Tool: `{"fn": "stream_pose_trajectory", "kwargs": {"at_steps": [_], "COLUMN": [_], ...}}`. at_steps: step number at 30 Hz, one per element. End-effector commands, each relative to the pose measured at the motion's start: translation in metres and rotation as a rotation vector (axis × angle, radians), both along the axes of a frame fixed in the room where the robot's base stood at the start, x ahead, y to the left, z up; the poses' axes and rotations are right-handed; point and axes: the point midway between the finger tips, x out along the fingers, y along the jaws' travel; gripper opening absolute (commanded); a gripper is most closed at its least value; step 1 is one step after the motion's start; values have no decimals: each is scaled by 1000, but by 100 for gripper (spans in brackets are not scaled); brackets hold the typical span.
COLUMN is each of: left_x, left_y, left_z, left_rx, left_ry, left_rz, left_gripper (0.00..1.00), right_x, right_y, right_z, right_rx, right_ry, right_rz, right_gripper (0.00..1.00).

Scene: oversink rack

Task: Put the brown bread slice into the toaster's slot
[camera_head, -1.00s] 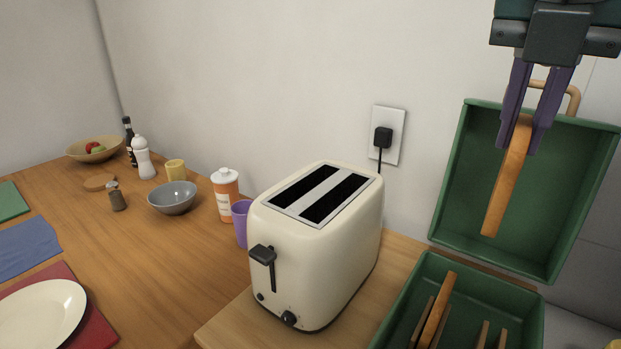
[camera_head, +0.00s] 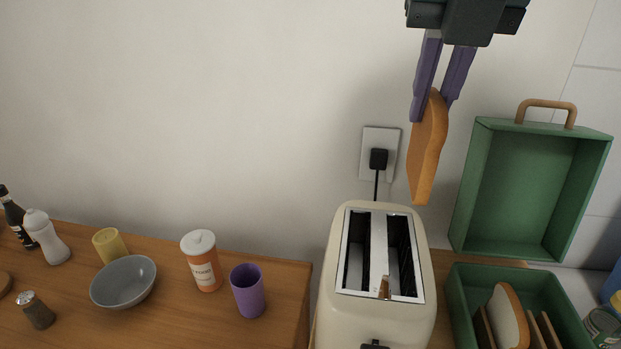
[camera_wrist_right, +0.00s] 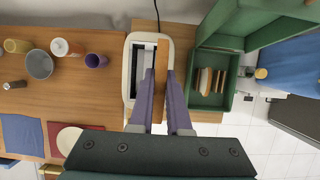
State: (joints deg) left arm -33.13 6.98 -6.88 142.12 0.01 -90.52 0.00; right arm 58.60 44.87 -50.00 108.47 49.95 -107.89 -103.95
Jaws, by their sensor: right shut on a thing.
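The brown bread slice (camera_head: 427,150) hangs upright between the purple fingers of my right gripper (camera_head: 436,97), which is shut on its top. The slice is in the air above and slightly right of the cream toaster (camera_head: 383,318), clear of it in the head view. The toaster has two long slots (camera_head: 355,250) in its top, with a light strip between them. In the right wrist view the slice (camera_wrist_right: 161,80) shows edge-on between the fingers, over the right part of the toaster (camera_wrist_right: 128,70). My left gripper is not in view.
A green bread box (camera_head: 457,300) with an upright lid (camera_head: 530,190) stands right of the toaster, with another slice (camera_head: 508,318) inside. A wall plug (camera_head: 378,158) with a cord is behind the toaster. A purple cup (camera_head: 247,290) and an orange-white bottle (camera_head: 202,262) stand to its left.

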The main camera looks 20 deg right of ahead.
Motion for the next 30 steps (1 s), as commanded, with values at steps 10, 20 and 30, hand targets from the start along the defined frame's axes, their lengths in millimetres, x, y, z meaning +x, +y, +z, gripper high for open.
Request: {"fn": "stream_pose_trajectory", "kwargs": {"at_steps": [10,20,30], "left_x": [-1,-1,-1], "left_y": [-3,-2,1], "left_z": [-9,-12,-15], "left_rx": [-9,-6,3], "left_ry": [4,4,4], "left_rz": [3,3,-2], "left_gripper": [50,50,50], "right_x": [-1,-1,0], "right_y": [0,0,0], "right_z": [-102,-142,-170], "right_rx": [-1,-1,0], "right_ry": [5,3,-1], "right_rz": [0,-1,0], "right_gripper": [0,0,0]}}
